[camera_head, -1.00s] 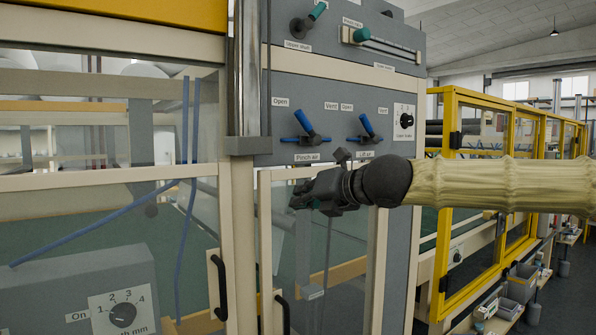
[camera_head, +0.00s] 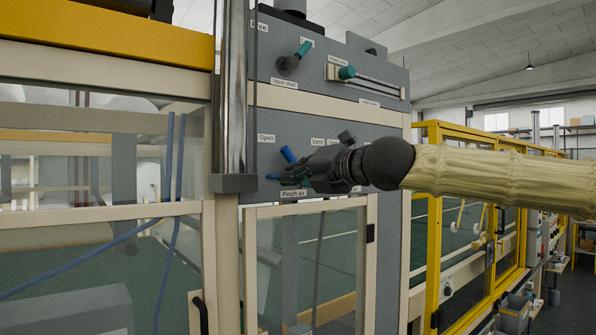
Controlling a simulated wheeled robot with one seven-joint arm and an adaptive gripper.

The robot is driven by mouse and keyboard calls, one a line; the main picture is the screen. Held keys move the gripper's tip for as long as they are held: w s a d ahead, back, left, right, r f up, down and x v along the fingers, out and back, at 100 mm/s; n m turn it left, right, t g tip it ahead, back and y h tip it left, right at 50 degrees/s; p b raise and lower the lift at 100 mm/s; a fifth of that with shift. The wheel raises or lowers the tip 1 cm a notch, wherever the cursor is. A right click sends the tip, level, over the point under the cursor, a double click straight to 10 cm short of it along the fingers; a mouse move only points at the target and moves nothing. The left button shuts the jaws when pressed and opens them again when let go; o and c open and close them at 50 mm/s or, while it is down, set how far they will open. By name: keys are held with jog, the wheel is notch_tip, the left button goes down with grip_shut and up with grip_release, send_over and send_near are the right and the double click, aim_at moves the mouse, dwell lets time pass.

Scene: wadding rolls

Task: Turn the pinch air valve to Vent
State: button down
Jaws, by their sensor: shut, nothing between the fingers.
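The pinch air valve (camera_head: 288,154) is on the grey panel, above its "Pinch air" label (camera_head: 294,194). Its blue lever tilts up and to the left, toward the "Open" label (camera_head: 266,138); the "Vent" label (camera_head: 318,142) is to its upper right. My gripper (camera_head: 292,177) is shut and empty, pointing left. Its fingertips overlap the valve's lower right part in the head view, just below the lever. I cannot tell whether they touch it. The gripper hides part of the valve's hub and crossbar.
The second blue-levered valve to the right is hidden behind my gripper. A green-knobbed lever (camera_head: 303,48) and a slider (camera_head: 347,72) are higher up. A chrome post (camera_head: 232,90) stands close left of the valve. A glazed door frame (camera_head: 305,205) is below.

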jog(key=x, duration=0.2)
jog(key=p+x, duration=0.1)
jog(key=x, duration=0.1)
jog(key=p+x, duration=0.1)
jog(key=x, duration=0.2)
jog(key=shift+w+d+r, duration=0.1)
jog(key=shift+w+r, duration=0.15)
jog(key=shift+r, duration=0.15)
jog(key=shift+w+d+r, duration=0.2)
jog(key=shift+d, duration=0.05)
jog(key=shift+d+r+p, duration=0.55)
jog(key=shift+d+p, duration=0.2)
jog(key=shift+d, duration=0.15)
jog(key=shift+w, duration=0.25)
jog(key=shift+s+d+r, duration=0.1)
jog(key=shift+d, duration=0.05)
